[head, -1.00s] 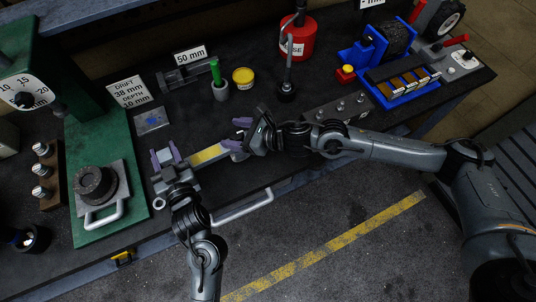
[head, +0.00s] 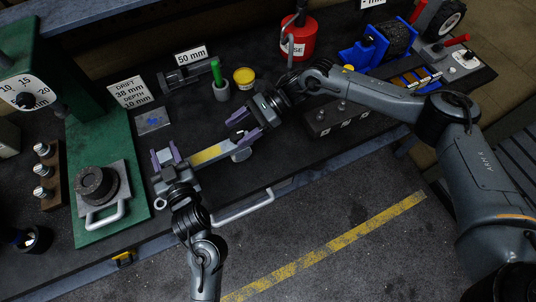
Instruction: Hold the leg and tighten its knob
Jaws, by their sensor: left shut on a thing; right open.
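The leg (head: 208,155), a bar with a yellow stripe and grey ends, lies along the front of the dark bench. My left gripper (head: 167,157), with purple fingers, is shut on the leg's left end, beside a grey block (head: 172,179). A small rounded grey part at the leg's right end (head: 242,155) may be its knob; it is too small to tell for sure. My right gripper (head: 243,126) is open and empty, its purple fingers just above and behind that right end, apart from it as far as I can tell.
A green press (head: 80,140) stands at the left. Behind the leg are a cup with a green-handled tool (head: 221,90), a yellow tin (head: 243,77) and a red can (head: 298,38). A socket rack (head: 335,117) lies right of my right gripper. A silver handle (head: 243,208) juts from the bench front.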

